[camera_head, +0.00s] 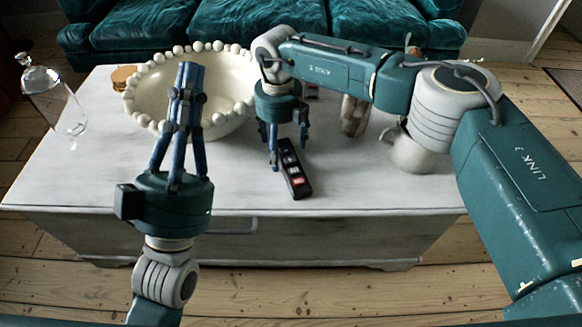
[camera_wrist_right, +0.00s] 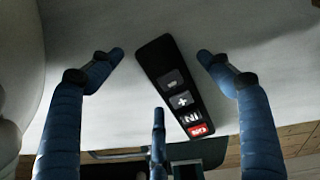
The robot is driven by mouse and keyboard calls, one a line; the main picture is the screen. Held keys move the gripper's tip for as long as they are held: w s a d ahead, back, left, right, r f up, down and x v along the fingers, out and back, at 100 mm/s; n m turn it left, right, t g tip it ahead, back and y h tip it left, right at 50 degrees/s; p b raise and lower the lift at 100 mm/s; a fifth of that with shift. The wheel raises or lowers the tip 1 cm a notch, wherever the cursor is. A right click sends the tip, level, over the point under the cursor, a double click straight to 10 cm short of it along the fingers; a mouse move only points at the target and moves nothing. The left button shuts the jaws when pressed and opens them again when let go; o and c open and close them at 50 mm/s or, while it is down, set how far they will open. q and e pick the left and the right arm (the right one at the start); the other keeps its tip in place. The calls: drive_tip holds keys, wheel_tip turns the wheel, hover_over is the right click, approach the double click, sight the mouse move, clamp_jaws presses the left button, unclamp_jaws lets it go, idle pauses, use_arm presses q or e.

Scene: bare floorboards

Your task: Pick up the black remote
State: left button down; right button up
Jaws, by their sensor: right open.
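The black remote (camera_head: 291,172) lies flat on the white table (camera_head: 330,200) near its front edge, with pale buttons and one red button. In the right wrist view the remote (camera_wrist_right: 178,85) lies between the spread fingers, tilted across the picture. My right gripper (camera_head: 287,150) points down over the remote's far end, open and empty; its fingers (camera_wrist_right: 162,70) show on both sides of the remote, with one more finger at the bottom. My left gripper (camera_head: 187,75) points up in front of the bowl, its fingers close together; nothing shows between them.
A white bowl with a beaded rim (camera_head: 145,105) stands left of the remote. A mottled item (camera_head: 354,115) stands right of the remote. A teal sofa (camera_head: 260,25) is behind. The table's front left is clear.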

drive_tip(key=shift+f, duration=0.1)
drive_tip(key=c, duration=1.3)
drive_tip(key=shift+c, duration=0.2)
